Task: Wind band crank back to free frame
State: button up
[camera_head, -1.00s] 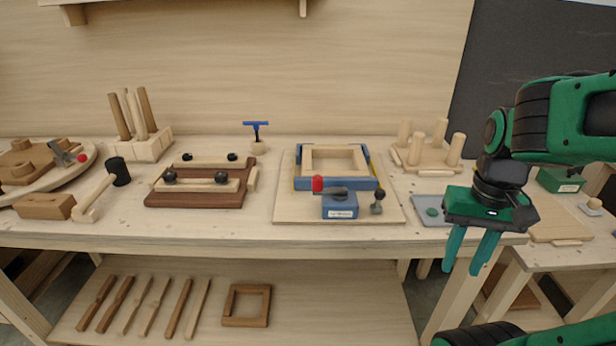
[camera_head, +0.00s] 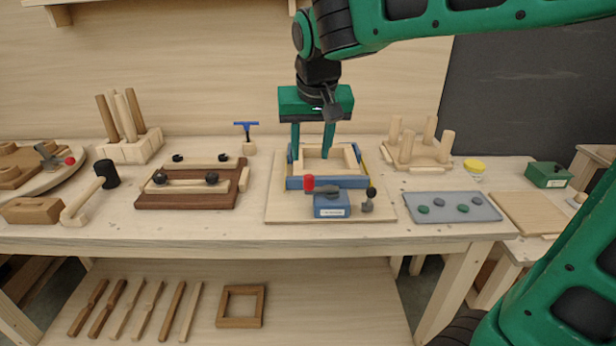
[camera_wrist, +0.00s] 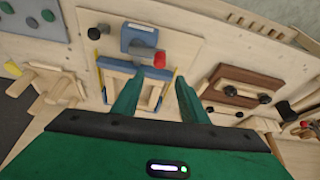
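The blue band clamp box (camera_head: 332,206) sits at the front of a pale base board (camera_head: 286,215). A crank with a red knob (camera_head: 308,184) lies on top of it, and a dark-knobbed lever (camera_head: 369,199) stands to its right. A pale wooden frame (camera_head: 345,156) sits behind the box inside blue and yellow clamp bars (camera_head: 328,182). My gripper (camera_head: 312,154) hangs over the back part of the frame, fingers down and apart, with nothing visible between them. The red knob (camera_wrist: 160,61) and blue box (camera_wrist: 139,39) show in the wrist view beyond my open fingers (camera_wrist: 156,90).
A brown fixture (camera_head: 190,199) with black knobs lies to the left. A grey mat (camera_head: 450,208) with several dark discs and a pegged board (camera_head: 415,161) lie to the right. A blue T-handle tool (camera_head: 246,130) stands behind left. Bare bench lies between fixture and clamp board.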

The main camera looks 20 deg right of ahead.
aim_at(309, 176)
jog(key=x, duration=1)
jog(key=shift+f, duration=0.25)
jog(key=shift+c, duration=0.6)
grip_shut()
jog(key=shift+d, duration=0.25)
jog(key=shift+a, duration=0.25)
